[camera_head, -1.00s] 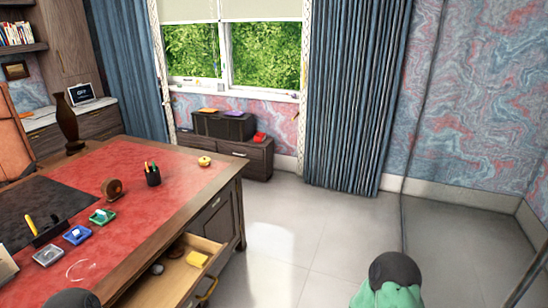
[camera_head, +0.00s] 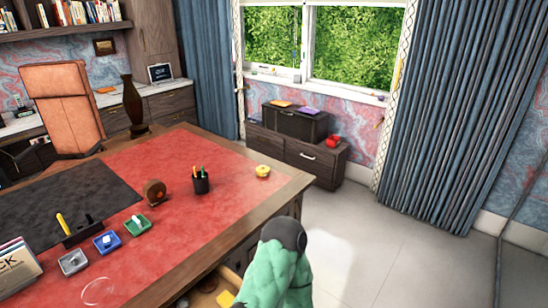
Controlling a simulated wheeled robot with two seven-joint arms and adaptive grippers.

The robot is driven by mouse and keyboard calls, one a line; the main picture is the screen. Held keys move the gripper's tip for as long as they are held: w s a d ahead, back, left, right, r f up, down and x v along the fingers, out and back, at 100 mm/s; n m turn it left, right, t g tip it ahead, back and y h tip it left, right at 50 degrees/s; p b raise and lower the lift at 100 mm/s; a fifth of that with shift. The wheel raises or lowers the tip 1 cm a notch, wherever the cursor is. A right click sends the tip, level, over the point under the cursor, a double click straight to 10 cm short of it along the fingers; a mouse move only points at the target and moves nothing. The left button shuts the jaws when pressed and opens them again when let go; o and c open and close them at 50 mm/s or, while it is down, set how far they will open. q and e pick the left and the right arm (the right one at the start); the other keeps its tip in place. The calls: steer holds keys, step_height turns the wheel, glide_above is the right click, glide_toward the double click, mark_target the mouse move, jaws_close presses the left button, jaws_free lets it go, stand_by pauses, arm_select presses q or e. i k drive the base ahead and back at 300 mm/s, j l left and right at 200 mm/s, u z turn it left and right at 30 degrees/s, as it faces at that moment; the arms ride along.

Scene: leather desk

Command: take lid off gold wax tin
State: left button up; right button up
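A small round gold-yellow thing (camera_head: 263,171), which may be the gold wax tin, sits on the red leather desk top (camera_head: 228,220) near its far right corner. It is too small to tell a lid from a body. Part of my green-covered arm (camera_head: 285,272) rises at the bottom centre, apart from the gold thing, and covers part of the open drawer. Neither gripper shows, so I cannot see their fingers.
A pen cup (camera_head: 201,182) and a brown round object (camera_head: 155,192) stand on the desk. Green (camera_head: 138,225), blue (camera_head: 107,241) and grey (camera_head: 73,262) small items lie at the left. The drawer (camera_head: 205,288) is open at the front. Floor (camera_head: 370,265) is clear at right.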

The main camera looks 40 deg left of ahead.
mark_target(263, 170)
steer(key=i+j, duration=0.1)
steer(key=i, duration=0.55)
steer(key=i+j, duration=0.1)
steer(key=i, duration=0.55)
steer(key=i+j, duration=0.15)
steer(key=i, duration=0.5)
steer(key=i+u, duration=0.25)
steer(key=u, duration=0.2)
steer(key=i+l+u, duration=0.15)
steer(key=u, duration=0.35)
steer(key=i+l+u, duration=0.2)
steer(key=u, duration=0.25)
steer(key=i+l, duration=0.05)
steer(key=i, duration=0.05)
